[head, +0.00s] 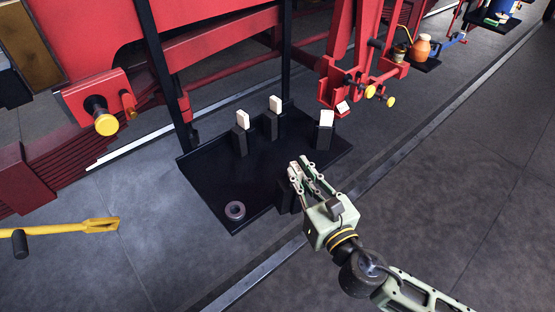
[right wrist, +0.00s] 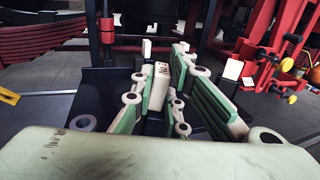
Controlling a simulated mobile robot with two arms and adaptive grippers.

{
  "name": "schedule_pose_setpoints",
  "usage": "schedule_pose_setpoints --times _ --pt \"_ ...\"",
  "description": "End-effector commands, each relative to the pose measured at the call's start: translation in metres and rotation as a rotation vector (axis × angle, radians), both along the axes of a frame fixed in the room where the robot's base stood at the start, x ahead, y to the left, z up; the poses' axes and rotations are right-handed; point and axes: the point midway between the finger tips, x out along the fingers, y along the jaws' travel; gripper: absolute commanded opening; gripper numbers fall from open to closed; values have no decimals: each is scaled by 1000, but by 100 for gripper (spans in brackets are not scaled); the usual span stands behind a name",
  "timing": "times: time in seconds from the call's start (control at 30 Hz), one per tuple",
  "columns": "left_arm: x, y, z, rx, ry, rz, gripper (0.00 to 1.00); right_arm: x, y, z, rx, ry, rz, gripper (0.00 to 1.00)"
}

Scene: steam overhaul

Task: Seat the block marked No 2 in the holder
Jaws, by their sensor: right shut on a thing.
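My right gripper (head: 306,176) is shut on a white block (right wrist: 159,86), upright between its fingers in the right wrist view. In the head view the fingers hide most of this block. A dark holder (head: 286,196) stands just below and left of the fingers; whether the block is in it or above it I cannot tell. Other white blocks (head: 243,118), (head: 275,103) and (head: 326,118) stand upright on dark holders. My left gripper is not in view.
The holders stand on a black tray (head: 205,178), with a grey ring (head: 235,211) near its front corner. A small white piece (head: 342,107) sits by the red machine frame (head: 328,90) behind. A yellow bar (head: 75,228) is at left. The floor at right is clear.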

Motion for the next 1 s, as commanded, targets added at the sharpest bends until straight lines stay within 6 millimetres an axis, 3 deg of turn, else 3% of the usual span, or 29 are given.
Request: schedule_pose_setpoints --times 0.03,0.2,0.5,0.63,0.9,1.0 --pt "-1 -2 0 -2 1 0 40 -19 -11 1 3 4 -36 0" --pt "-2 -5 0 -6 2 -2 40 -67 -51 7 0 3 -168 0" --pt "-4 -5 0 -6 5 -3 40 -118 -93 14 -1 -1 -308 0" --pt "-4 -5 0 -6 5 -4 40 -133 -105 16 1 -1 -348 0" --pt "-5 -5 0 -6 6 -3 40 -131 -105 15 2 0 -350 0" --pt "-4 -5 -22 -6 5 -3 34 -130 -104 -6 0 -5 -343 0"
